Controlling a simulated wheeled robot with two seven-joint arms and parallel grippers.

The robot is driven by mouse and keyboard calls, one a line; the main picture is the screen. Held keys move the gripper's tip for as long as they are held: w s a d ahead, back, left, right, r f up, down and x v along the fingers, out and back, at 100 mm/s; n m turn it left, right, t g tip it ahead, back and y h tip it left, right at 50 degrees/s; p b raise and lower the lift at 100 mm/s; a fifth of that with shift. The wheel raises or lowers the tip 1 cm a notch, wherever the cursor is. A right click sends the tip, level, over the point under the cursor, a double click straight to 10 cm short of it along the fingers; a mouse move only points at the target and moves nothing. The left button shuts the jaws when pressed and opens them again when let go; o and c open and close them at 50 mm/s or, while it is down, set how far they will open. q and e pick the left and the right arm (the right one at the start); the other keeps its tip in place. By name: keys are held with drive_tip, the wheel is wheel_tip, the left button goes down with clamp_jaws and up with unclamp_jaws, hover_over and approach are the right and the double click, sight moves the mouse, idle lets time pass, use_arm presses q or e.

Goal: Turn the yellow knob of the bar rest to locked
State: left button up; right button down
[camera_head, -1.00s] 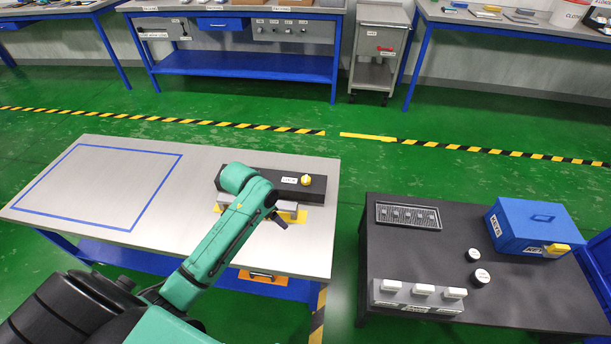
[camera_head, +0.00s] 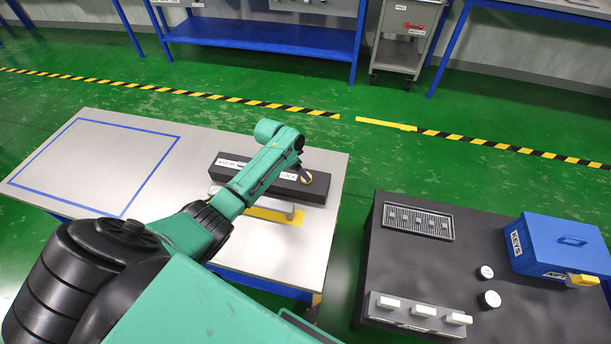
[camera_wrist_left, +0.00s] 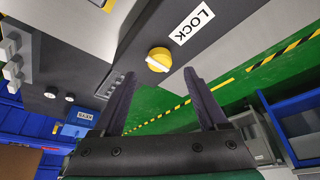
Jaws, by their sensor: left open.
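The bar rest is a long black block (camera_head: 228,168) at the right of the grey table, with a white label at each end of its top. The yellow knob (camera_head: 306,179) sits near its right end, partly hidden by my left gripper (camera_head: 301,171). In the left wrist view the round yellow knob (camera_wrist_left: 158,59) has a pale line across it and lies beside the LOCK label (camera_wrist_left: 193,24). There my left gripper (camera_wrist_left: 158,76) is open, its two dark fingers apart, with the knob just past the fingertips, between their lines. The fingers appear clear of the knob.
A grey bar-shaped piece (camera_head: 270,204) lies in front of the block over a yellow patch. A blue-taped square (camera_head: 122,131) on the left of the table is empty. A dark table (camera_head: 440,262) on the right holds a blue box (camera_head: 560,246) and small parts.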

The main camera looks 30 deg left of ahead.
use_arm(q)
drive_tip(key=b+x, duration=0.1)
drive_tip(key=x, duration=0.3)
drive_tip(key=shift+w+d+f, duration=0.1)
drive_tip(key=shift+f, duration=0.25)
clamp_jaws()
use_arm(e)
drive_tip(key=shift+w+a+f, duration=0.25)
drive_tip(key=shift+w+f, duration=0.5)
drive_tip(key=shift+f, duration=0.05)
drive_tip(key=shift+r, duration=0.1)
